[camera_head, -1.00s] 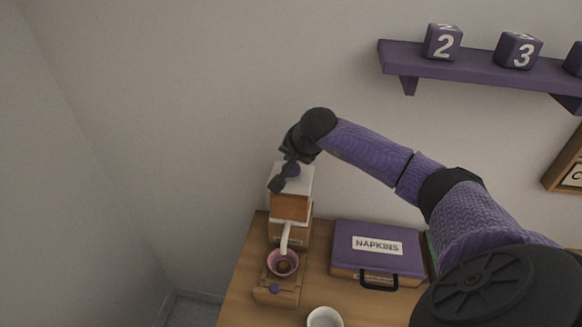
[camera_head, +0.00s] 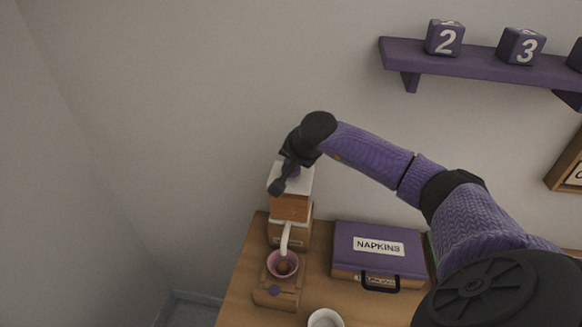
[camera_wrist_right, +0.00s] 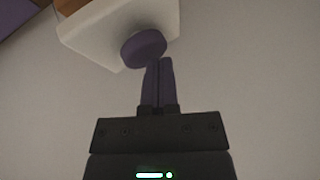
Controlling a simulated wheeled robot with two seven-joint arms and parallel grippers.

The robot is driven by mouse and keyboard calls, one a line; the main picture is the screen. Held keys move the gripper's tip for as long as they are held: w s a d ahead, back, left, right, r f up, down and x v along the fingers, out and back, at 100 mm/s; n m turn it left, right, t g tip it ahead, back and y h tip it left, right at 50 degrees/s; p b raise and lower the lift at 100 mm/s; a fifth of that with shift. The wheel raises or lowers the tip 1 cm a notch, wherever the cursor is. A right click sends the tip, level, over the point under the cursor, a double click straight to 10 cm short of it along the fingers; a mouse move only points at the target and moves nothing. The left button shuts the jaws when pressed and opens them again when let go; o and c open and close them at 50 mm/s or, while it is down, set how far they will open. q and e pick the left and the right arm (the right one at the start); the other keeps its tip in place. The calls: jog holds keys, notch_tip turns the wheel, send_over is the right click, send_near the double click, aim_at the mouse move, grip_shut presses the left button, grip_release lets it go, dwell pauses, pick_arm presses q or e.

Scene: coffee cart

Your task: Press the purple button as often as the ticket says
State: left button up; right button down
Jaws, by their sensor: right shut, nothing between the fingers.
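A purple round button (camera_wrist_right: 143,47) sits on the white top (camera_wrist_right: 95,35) of a coffee machine in the right wrist view. My right gripper (camera_wrist_right: 159,62) is shut and empty, with its fingertips at the button's lower right edge; I cannot tell whether they touch it. In the head view the right gripper (camera_head: 293,171) is over the machine's white top (camera_head: 303,184), and it hides most of the button. The machine has a wooden body (camera_head: 289,207) and a white spout above a pink cup (camera_head: 271,268). No readable ticket shows. My left gripper is not in view.
A purple napkin box (camera_head: 349,258) with a black handle lies right of the machine on the wooden table (camera_head: 245,275). A white cup (camera_head: 325,318) stands in front. A purple shelf (camera_head: 470,68) holds numbered cubes. A wooden-framed board (camera_head: 566,160) is cut off at right.

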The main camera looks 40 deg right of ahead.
jog(key=shift+f+b, duration=0.5)
jog(key=shift+f, duration=0.1)
jog(key=shift+r, duration=0.1)
dwell(0.5)
jog(key=shift+r+p, duration=0.85)
jog(key=shift+r, duration=0.3)
notch_tip(320, 180, up, 5)
jog(key=p, duration=0.3)
jog(key=shift+r+p, duration=0.1)
jog(key=shift+p, duration=0.2)
